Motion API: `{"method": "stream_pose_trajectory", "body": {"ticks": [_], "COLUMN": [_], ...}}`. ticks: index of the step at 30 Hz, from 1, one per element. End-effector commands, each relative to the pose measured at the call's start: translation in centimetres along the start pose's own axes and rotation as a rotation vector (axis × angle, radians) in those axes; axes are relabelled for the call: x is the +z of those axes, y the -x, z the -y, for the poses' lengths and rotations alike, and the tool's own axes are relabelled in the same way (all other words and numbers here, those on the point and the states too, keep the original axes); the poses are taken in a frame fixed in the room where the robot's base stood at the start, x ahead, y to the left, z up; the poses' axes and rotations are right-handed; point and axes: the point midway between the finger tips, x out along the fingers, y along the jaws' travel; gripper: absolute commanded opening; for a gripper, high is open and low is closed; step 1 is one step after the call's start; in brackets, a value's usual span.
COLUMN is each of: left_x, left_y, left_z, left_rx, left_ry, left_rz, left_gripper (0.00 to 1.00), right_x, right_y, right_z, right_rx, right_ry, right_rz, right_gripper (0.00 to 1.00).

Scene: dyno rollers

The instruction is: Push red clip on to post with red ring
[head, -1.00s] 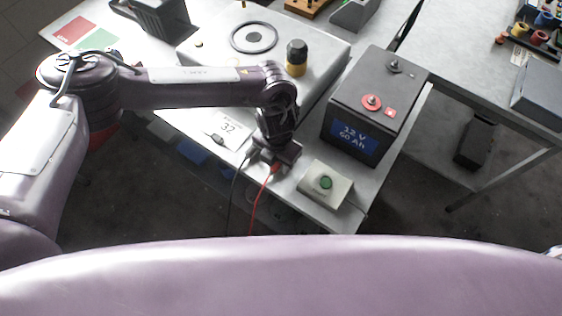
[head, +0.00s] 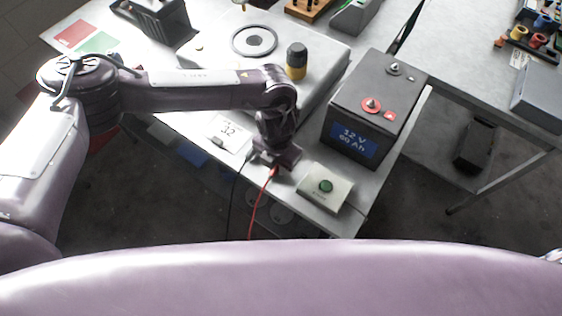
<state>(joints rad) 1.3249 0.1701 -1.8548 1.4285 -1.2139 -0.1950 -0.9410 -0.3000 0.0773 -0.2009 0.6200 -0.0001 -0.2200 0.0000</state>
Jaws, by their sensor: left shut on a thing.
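The battery (head: 363,115) is a dark box labelled 12 V 60 Ah near the table's right edge. Its post with the red ring (head: 371,105) stands on the top, and a second post (head: 394,67) with a dark ring stands farther back. My left gripper (head: 274,171) points down near the table's front edge, left of the green-button box and apart from the battery. It is shut on the red clip (head: 275,172), which is mostly hidden; a red cable hangs down from it. My right gripper is out of view.
A grey box with a green button (head: 325,187) sits at the front corner. A black and yellow knob (head: 296,61) stands on a light housing (head: 318,42) behind my left wrist. A card marked 32 (head: 228,132) lies to the left. A dark cable hangs beside the red one.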

Motion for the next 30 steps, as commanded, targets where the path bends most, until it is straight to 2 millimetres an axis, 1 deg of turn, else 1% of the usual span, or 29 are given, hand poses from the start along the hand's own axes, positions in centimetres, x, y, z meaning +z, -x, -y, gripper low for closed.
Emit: {"method": "stream_pose_trajectory", "body": {"ticks": [5, 27, 30], "left_x": [0.0, 0.0, 0.0], "left_y": [0.9, 6.8, 7.1], "left_z": [0.0, 0.0, 0.0], "left_rx": [0.0, 0.0, 0.0], "left_ry": [0.0, 0.0, 0.0], "left_rz": [0.001, 0.001, 0.0], "left_gripper": [0.0, 0.0, 0.0], "right_x": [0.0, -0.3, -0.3], "right_y": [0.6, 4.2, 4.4], "right_z": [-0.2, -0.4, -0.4], "right_rx": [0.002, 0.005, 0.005], "right_ry": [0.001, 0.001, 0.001], "right_rz": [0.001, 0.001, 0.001], "right_gripper": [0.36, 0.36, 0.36]}}
